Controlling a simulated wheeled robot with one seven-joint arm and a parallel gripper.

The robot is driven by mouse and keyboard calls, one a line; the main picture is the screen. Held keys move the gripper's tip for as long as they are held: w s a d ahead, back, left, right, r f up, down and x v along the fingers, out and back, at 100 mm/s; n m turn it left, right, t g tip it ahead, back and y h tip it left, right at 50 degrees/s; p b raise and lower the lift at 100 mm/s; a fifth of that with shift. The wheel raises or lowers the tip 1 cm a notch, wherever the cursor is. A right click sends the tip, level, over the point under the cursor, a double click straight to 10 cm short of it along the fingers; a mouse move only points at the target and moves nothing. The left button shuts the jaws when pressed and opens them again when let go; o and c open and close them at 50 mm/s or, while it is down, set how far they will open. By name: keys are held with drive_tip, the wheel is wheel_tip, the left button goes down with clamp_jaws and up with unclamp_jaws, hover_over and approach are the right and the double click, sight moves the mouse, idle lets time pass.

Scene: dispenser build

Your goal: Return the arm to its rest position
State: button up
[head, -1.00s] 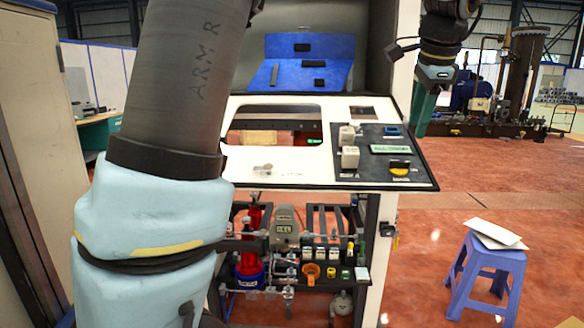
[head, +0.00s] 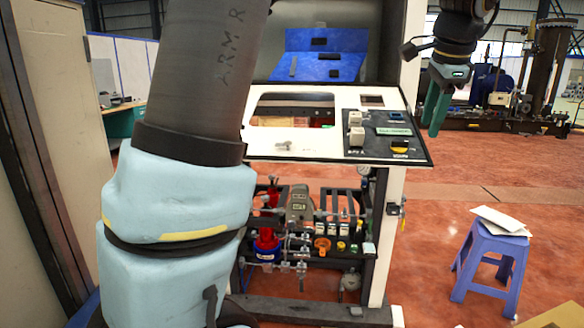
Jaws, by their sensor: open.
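My gripper (head: 436,108) hangs at the upper right, with green fingers pointing down below a dark wrist with a pale blue band. It is open, and nothing shows between its fingers. It appears to the right of the dispenser cabinet's control panel (head: 388,132), apart from it in the picture. My large upper arm link, grey above and pale blue below, fills the left centre and hides the cabinet's left part. The links joining it to the wrist are out of view.
The white cabinet holds a blue tray (head: 318,67) above and pipes and valves below. A purple stool (head: 490,258) with white sheets (head: 502,220) stands at the right. A beige locker (head: 65,110) is at the left. The red floor between cabinet and stool is clear.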

drive_tip(key=w+a+f+n+g, duration=0.1)
drive_tip(key=w+a+f+n, duration=0.1)
drive_tip(key=a+f+n, duration=0.55)
drive_tip(key=s+a+f+n, duration=0.3)
drive_tip(key=a+f, duration=0.2)
drive_tip(key=a, duration=0.4)
drive_tip(key=s+a+f+n+g, duration=0.1)
drive_tip(key=s+a+f+n, duration=0.2)
drive_tip(key=a, duration=0.6)
drive_tip(key=s+a+f+n, duration=0.3)
drive_tip(key=a+f+n, duration=0.1)
drive_tip(key=a+f, duration=0.4)
drive_tip(key=shift+s+a+g, duration=0.25)
drive_tip(key=shift+a+g, duration=0.05)
drive_tip(key=shift+a, duration=0.35)
